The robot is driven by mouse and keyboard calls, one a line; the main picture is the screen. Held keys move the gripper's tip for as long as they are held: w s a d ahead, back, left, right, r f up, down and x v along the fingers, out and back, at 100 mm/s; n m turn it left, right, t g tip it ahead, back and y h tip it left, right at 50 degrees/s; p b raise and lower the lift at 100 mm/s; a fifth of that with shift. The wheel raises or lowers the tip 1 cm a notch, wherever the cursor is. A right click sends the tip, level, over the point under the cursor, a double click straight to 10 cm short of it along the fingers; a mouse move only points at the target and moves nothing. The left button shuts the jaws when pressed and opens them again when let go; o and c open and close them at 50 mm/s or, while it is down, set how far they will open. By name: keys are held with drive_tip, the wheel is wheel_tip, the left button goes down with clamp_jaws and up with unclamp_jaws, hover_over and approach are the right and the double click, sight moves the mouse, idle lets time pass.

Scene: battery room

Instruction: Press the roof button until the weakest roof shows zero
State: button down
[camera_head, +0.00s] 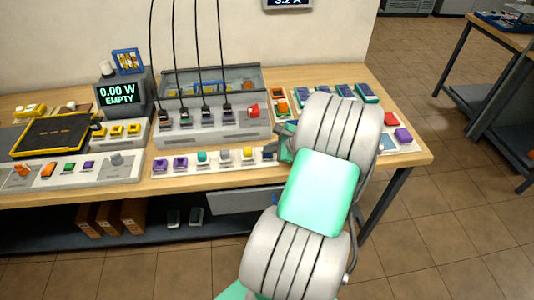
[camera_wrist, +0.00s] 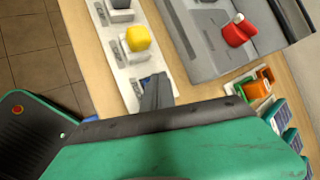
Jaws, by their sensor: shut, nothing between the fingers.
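A white button strip (camera_head: 190,172) lies along the bench's front edge with purple, teal, grey and yellow buttons. The yellow button (camera_head: 247,152) shows in the wrist view (camera_wrist: 138,38) too, with the grey button beyond it. My gripper (camera_head: 271,152) is shut and empty, with its tips at the strip's right end. In the wrist view its dark fingers (camera_wrist: 156,92) cover most of a blue button (camera_wrist: 146,82); whether they touch it I cannot tell. I cannot tell which button is the roof button. A black display (camera_head: 119,93) reads "0.00 W EMPTY".
A grey console (camera_head: 212,132) with several cabled plugs and a red knob (camera_head: 253,110) stands behind the strip. Orange parts and several teal-blue blocks are at the right, partly behind my arm. A wall display (camera_head: 288,2) is cut off, reading about "3.2 A".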

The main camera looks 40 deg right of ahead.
sight(270, 155)
idle(0.4)
drive_tip(key=shift+r+p, duration=0.75)
drive_tip(key=shift+p, duration=0.15)
wheel_tip(270, 155, up, 5)
drive_tip(key=p, duration=0.4)
drive_tip(key=shift+p, duration=0.35)
